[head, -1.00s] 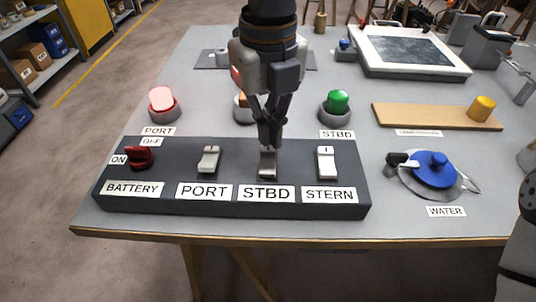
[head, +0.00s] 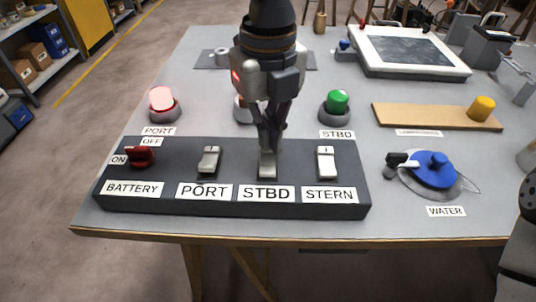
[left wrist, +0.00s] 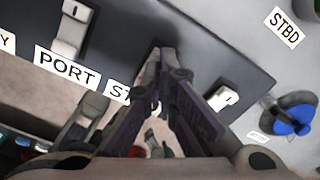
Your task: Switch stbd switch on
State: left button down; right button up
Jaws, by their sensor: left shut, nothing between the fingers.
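The stbd switch (head: 267,170) is a pale rocker on the dark switch panel (head: 232,208), above the STBD label (head: 266,194). My left gripper (head: 268,148) is shut and empty, pointing down with its tips at the upper part of this rocker. I cannot tell whether they touch it. In the left wrist view the shut fingers (left wrist: 160,60) cover the stbd switch and most of its label. The green STBD lamp (head: 338,101) stands behind the panel, to the right. The right gripper does not show.
The port switch (head: 208,160) and stern switch (head: 326,163) flank the gripper closely. A red battery switch (head: 141,157) sits at the panel's left end. A red-lit port lamp (head: 162,101) stands behind. A blue water valve (head: 434,170) is right of the panel.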

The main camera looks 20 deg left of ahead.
pick_arm(q)
jog(key=shift+f, duration=0.7)
dwell(0.3)
notch_tip(320, 180, up, 6)
jog(key=p, duration=0.2)
jog(key=shift+f+p, duration=0.2)
jog(key=shift+p, duration=0.2)
jog(key=shift+r+p, duration=0.3)
jog(key=shift+r, duration=0.5)
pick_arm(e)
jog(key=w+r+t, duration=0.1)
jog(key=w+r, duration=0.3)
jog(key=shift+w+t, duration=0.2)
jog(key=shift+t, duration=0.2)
pick_arm(q)
jog(key=shift+f, duration=0.1)
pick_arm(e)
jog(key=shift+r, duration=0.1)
